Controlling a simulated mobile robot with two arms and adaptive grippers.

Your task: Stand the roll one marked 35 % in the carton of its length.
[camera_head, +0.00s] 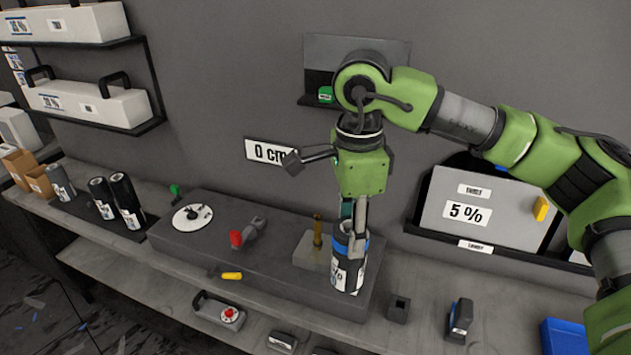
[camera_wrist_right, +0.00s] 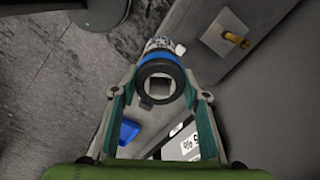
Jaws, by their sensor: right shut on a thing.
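My right gripper (camera_head: 352,238) is shut on the upper end of a dark roll (camera_head: 346,277) with a blue band and a white label. The roll is upright at the front of a grey raised block; whether it touches the block is unclear. Its label is too small to read. In the right wrist view, my gripper's fingers (camera_wrist_right: 160,88) clasp the roll (camera_wrist_right: 157,60), whose open end faces the camera. Small brown cartons (camera_head: 40,184) stand on the bench at the far left. My left gripper is out of view.
Several dark rolls (camera_head: 102,196) stand on the bench near the cartons. The grey block (camera_head: 180,245) carries a white dial (camera_head: 192,217), a red-tipped tool (camera_head: 246,234) and a brass post (camera_head: 317,232). A "0 cm" sign (camera_head: 268,151) and a "5 %" panel (camera_head: 485,208) are behind.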

